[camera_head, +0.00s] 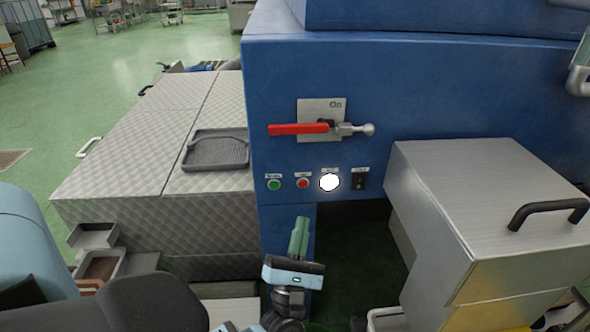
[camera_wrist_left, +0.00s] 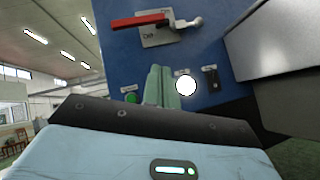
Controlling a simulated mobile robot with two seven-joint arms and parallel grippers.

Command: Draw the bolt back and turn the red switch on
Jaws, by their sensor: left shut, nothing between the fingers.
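The red switch (camera_head: 298,129) is a lever on a pale plate (camera_head: 312,106) marked "On" at its upper right, on the front of a blue cabinet. The lever lies level and points left. The metal bolt (camera_head: 350,129) with a round knob sits at its right end, close against the hub; I cannot tell how far it reaches in. Both the switch (camera_wrist_left: 138,21) and the bolt knob (camera_wrist_left: 196,22) also show in the left wrist view. My left gripper (camera_head: 301,220) is shut and empty, below the switch and the button row, apart from both. My right gripper is not in view.
Below the switch are a green button (camera_head: 274,184), a red button (camera_head: 303,183), a bright white lamp (camera_head: 329,182) and a black switch (camera_head: 359,179). A metal box (camera_head: 470,190) with a black handle juts out at right. A quilted metal cover (camera_head: 130,150) with a grey tray (camera_head: 216,150) stands left.

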